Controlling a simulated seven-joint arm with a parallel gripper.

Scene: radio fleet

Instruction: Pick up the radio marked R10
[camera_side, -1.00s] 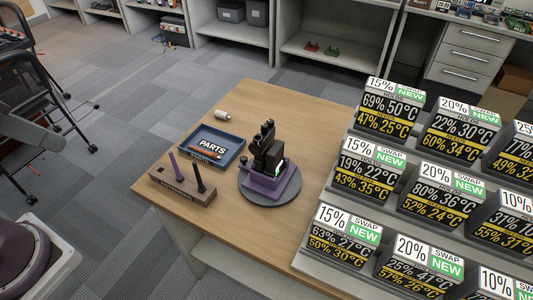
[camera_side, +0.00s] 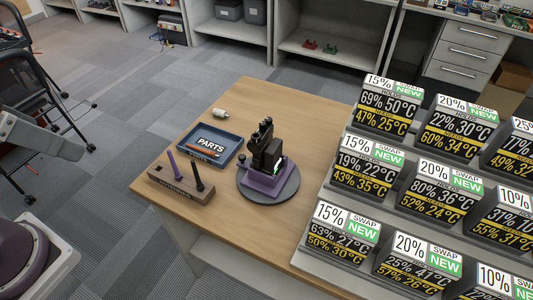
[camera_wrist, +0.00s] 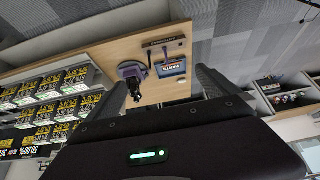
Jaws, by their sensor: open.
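A black radio (camera_side: 266,152) stands upright in a purple cradle (camera_side: 262,187) on a round grey turntable (camera_side: 284,195) on the wooden table. No R10 mark is legible on it. In the wrist view the radio (camera_wrist: 133,88) shows small and far off, beside the left finger. My gripper (camera_wrist: 160,82) is open and empty, its two dark fingers well apart and away from the table things. The gripper's fingers do not show in the side view; only part of my arm shows at the left edge.
A blue PARTS tray (camera_side: 238,151), a wooden holder (camera_side: 180,192) with two upright tools and a white cylinder (camera_side: 220,114) lie left of the turntable. A tiered rack (camera_side: 335,185) of labelled units fills the right. The table's back right is clear.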

